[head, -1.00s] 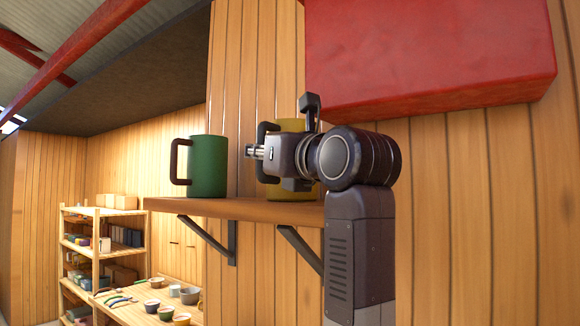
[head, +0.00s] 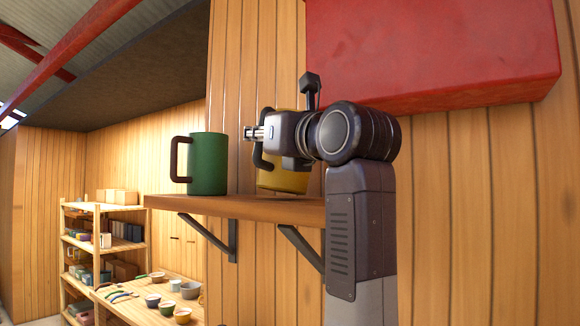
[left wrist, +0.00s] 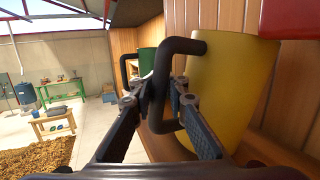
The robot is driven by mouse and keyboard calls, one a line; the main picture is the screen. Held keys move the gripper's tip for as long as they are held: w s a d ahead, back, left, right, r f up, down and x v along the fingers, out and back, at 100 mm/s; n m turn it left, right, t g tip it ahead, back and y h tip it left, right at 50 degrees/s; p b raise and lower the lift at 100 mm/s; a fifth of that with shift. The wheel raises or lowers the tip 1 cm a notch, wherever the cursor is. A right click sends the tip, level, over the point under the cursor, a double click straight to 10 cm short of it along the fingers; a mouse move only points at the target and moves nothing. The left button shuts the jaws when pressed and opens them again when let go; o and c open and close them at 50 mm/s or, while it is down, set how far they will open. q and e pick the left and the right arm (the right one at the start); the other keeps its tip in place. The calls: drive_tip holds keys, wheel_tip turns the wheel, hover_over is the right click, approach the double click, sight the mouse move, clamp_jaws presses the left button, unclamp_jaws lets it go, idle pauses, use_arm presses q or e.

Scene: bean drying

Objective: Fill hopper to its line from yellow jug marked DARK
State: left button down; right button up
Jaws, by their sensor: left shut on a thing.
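The yellow jug (head: 284,180) hangs just above the wall shelf, partly hidden behind my left gripper and wrist. It fills the right of the left wrist view (left wrist: 232,95). Its dark handle (left wrist: 185,45) is between the fingers of my left gripper (left wrist: 158,98), which is shut on it. The green jug (head: 208,165) with a brown handle stands upright on the shelf to the left, and it shows behind the handle in the left wrist view (left wrist: 147,60). No DARK marking can be read. No hopper can be made out. My right gripper is not in view.
The wooden shelf (head: 240,207) on brackets runs below the jugs. A large red box (head: 430,60) juts out above, right of the yellow jug. Shelving (head: 102,211) and a bench with several bowls stand at the back left.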

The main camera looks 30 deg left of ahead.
sight(259, 152)
use_arm(q)
drive_tip(key=shift+s+d+f+b, duration=0.1)
drive_tip(key=shift+d+f+b, duration=0.1)
drive_tip(key=shift+f+b, duration=0.45)
drive_tip(key=shift+a+f+b, duration=0.1)
drive_tip(key=shift+f+b, duration=0.45)
drive_tip(key=shift+f, duration=0.3)
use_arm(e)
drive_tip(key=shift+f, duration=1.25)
use_arm(q)
drive_tip(key=c, duration=1.9)
unclamp_jaws()
drive_tip(key=shift+f, duration=0.15)
drive_tip(key=shift+v, duration=6)
drive_tip(key=shift+s, duration=0.1)
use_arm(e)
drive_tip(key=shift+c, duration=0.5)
